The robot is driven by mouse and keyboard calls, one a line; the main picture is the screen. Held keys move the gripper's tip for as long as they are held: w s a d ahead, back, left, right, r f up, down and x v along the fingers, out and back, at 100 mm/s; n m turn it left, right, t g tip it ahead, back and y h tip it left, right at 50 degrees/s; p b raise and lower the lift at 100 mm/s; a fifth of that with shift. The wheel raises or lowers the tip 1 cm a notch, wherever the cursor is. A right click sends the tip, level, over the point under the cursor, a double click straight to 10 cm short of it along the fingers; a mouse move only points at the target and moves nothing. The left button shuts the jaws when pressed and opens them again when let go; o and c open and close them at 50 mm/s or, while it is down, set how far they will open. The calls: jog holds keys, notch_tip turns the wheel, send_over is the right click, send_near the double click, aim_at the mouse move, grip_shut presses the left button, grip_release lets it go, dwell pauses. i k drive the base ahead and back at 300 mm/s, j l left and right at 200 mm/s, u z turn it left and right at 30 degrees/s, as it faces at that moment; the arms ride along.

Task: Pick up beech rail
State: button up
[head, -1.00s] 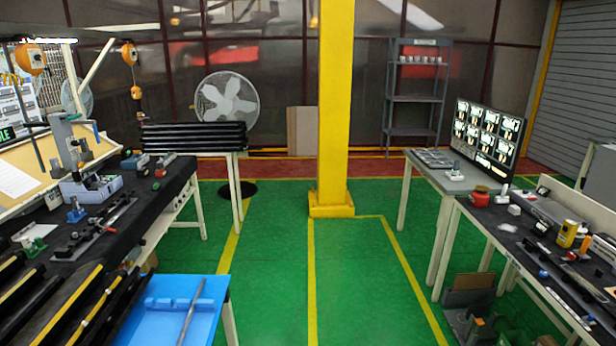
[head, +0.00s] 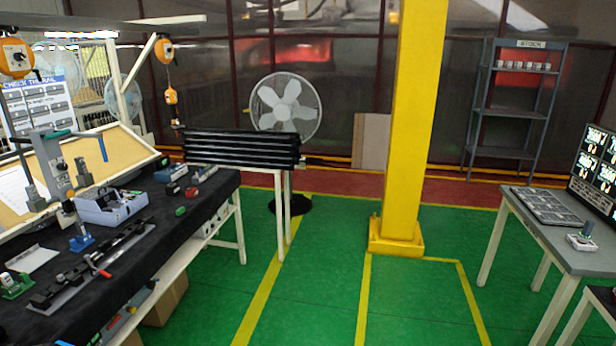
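I cannot make out a beech rail for certain in the head view. A stack of long black rails (head: 240,148) lies on a white-legged stand behind the left bench. A long dark fixture with a red lever (head: 98,266) lies on the near part of the left bench. My gripper is not in view.
The left workbench (head: 75,302) has a black top with a lilac-grey box (head: 110,205), small tools and a tilted board. A yellow column (head: 410,130) stands mid-floor. A grey table (head: 570,248) is at right. Green floor (head: 310,290) between them is clear.

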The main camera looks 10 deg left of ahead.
aim_at(63, 282)
jog(key=i+u, duration=0.15)
jog(key=i, duration=0.35)
jog(key=i+u, duration=0.15)
jog(key=i, duration=0.35)
jog(key=i+l+u, duration=0.15)
jog(key=i, duration=0.35)
jog(key=i+l+u, duration=0.15)
jog(key=i, duration=0.35)
jog(key=i+j+u, duration=0.25)
jog(key=i+u, duration=0.15)
jog(key=i+j+u, duration=0.1)
jog(key=i+u, duration=0.65)
jog(key=i+j+u, duration=0.2)
jog(key=i+j, duration=0.55)
jog(key=i, duration=0.1)
